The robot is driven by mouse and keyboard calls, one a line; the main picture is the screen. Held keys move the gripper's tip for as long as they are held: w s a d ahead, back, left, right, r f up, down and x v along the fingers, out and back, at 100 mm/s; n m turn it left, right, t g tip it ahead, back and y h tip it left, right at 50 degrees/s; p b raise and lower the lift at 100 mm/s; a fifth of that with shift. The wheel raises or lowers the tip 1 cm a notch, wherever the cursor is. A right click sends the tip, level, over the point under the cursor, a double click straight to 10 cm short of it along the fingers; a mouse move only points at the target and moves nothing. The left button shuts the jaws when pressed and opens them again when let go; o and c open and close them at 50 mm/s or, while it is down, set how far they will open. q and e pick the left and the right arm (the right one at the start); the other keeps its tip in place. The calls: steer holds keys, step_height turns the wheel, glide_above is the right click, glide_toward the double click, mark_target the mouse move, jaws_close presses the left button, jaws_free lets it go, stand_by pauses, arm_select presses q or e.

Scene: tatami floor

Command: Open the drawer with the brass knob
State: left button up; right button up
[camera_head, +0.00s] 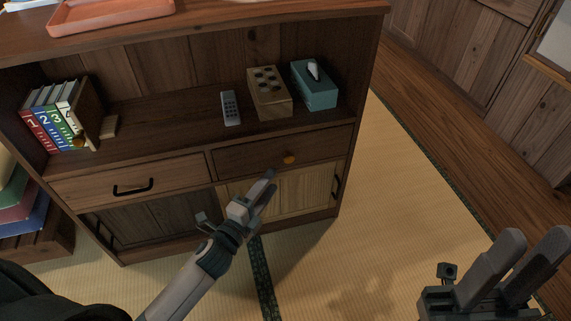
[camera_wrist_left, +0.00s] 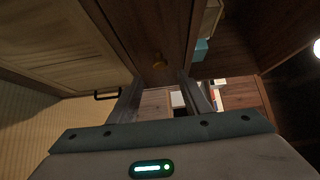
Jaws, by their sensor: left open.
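The brass knob (camera_head: 289,159) sits on the dark front of the upper right drawer (camera_head: 240,160), which is closed in the cabinet. In the left wrist view the knob (camera_wrist_left: 158,58) shows beyond and between the finger tips. My left gripper (camera_head: 268,182) is open and empty, below and left of the knob in the head view, and apart from it. Its two fingers also show in the left wrist view (camera_wrist_left: 163,92). My right gripper (camera_head: 534,240) is open and empty over the floor at the lower right, away from the cabinet.
The neighbouring drawer (camera_head: 90,187) has a black handle (camera_head: 133,187). Sliding doors (camera_head: 305,190) are below. The shelf above holds books (camera_head: 52,120), a remote (camera_head: 230,108), a wooden box (camera_head: 268,92) and a teal tissue box (camera_head: 314,88). Tatami floor (camera_head: 400,200) to the right is clear.

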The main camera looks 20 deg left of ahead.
mark_target(287, 161)
arm_select(q)
steer(key=w, duration=0.3)
steer(key=w+d+b, duration=0.1)
steer(key=w, duration=0.5)
steer(key=shift+w+d+b, duration=0.1)
steer(key=shift+d+b, duration=0.25)
steer(key=shift+d, duration=0.05)
jaws_close()
